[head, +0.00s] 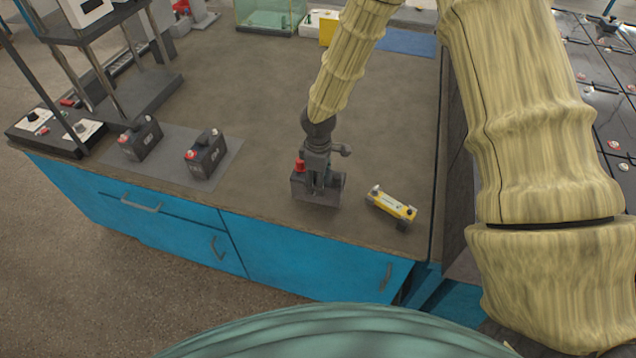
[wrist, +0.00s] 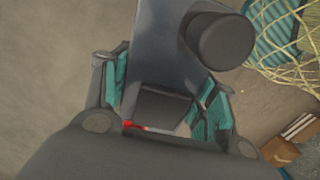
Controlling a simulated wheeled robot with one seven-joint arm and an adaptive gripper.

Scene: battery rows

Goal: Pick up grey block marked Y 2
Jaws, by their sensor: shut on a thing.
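A dark grey block (head: 327,198) with a red terminal on top stands near the front edge of the bench. My gripper (head: 318,186) comes down over it from above and is shut on it. In the wrist view the grey block (wrist: 162,108) sits between the two teal-padded fingers (wrist: 166,112), with a bit of red at its near side. The gripper hides much of the block, and I cannot read its mark. I cannot tell whether it touches the bench or is just clear of it.
Two similar dark blocks (head: 140,138) (head: 205,155) stand on a grey mat (head: 222,172) to the left. A yellow-and-white device (head: 391,205) lies close to the right. A glass tank (head: 268,16) stands at the back. The bench (head: 250,90) behind my gripper is clear.

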